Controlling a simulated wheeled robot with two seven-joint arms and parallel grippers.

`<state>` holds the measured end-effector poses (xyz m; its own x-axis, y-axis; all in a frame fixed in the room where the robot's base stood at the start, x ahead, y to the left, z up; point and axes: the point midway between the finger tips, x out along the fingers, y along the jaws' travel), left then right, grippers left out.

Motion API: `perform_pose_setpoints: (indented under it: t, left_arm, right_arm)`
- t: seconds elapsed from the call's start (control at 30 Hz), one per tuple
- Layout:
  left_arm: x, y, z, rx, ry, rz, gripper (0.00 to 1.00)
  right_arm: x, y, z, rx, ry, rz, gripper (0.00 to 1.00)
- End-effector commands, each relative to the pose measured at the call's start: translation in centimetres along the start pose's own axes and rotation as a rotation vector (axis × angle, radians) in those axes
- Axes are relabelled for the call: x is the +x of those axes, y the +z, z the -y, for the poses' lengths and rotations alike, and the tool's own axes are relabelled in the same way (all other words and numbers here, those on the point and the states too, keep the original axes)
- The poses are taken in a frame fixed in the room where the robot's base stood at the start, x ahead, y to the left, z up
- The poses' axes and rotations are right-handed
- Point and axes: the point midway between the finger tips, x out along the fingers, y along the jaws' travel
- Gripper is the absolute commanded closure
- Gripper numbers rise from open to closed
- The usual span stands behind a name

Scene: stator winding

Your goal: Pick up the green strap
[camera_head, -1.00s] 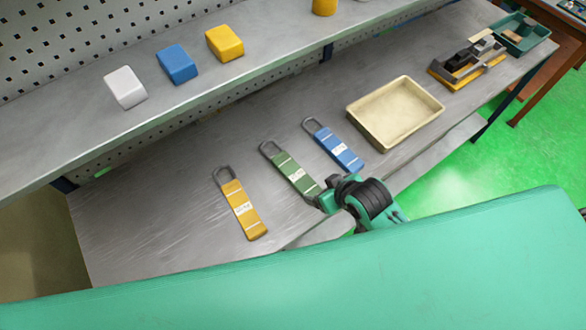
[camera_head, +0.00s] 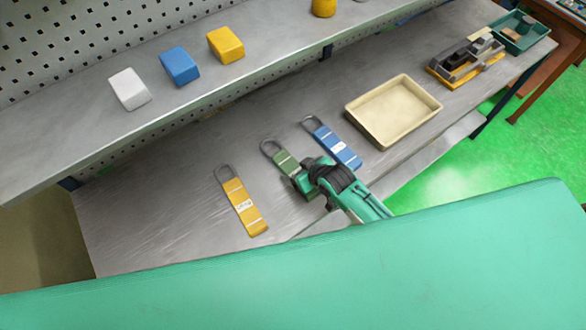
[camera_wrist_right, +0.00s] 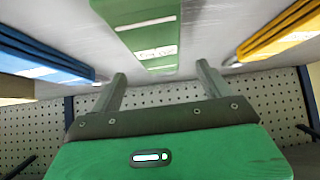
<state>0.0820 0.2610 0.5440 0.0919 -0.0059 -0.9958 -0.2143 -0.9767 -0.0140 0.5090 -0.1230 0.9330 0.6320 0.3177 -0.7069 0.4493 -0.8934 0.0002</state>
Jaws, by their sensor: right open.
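The green strap (camera_head: 286,162) lies flat on the lower table between the blue strap (camera_head: 338,148) and the yellow strap (camera_head: 243,206). Its metal loop points toward the shelf, and my right arm hides its near part. My right gripper (camera_head: 298,184) is over that near part. In the right wrist view, the open fingers (camera_wrist_right: 161,73) are spread apart, with the green strap (camera_wrist_right: 150,35) lined up between and beyond them. Nothing is held, and I cannot tell whether a finger touches the strap. My left gripper does not show.
A beige tray (camera_head: 432,107) stands right of the blue strap. A yellow-and-grey fixture (camera_head: 465,62) and a green bin (camera_head: 545,32) are farther right. The upper shelf holds white (camera_head: 129,89), blue (camera_head: 180,67) and yellow (camera_head: 225,44) blocks. Bare table lies left of the yellow strap.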

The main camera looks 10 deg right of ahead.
Motion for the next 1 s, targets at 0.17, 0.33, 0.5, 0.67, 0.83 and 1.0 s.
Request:
perform_pose_setpoints:
  t: [0.17,0.33,0.5,0.67,0.83,1.0]
  left_arm:
    - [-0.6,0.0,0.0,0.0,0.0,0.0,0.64]
    - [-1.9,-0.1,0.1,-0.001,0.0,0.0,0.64]
    - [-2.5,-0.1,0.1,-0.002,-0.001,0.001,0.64]
    - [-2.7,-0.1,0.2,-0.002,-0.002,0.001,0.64]
    - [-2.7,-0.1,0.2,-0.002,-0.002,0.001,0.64]
    - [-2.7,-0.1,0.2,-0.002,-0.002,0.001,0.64]
  right_arm:
    - [0.6,0.0,0.0,0.001,0.0,0.002,0.2]
    - [2.3,0.2,-0.1,0.002,0.0,0.003,0.2]
    - [4.2,0.4,-0.1,0.001,0.0,0.001,0.2]
    - [5.2,0.6,-0.1,0.001,0.001,0.001,0.2]
    - [5.4,0.6,-0.1,0.0,0.0,0.001,0.2]
    - [5.3,0.6,-0.1,0.0,0.0,0.001,0.3]
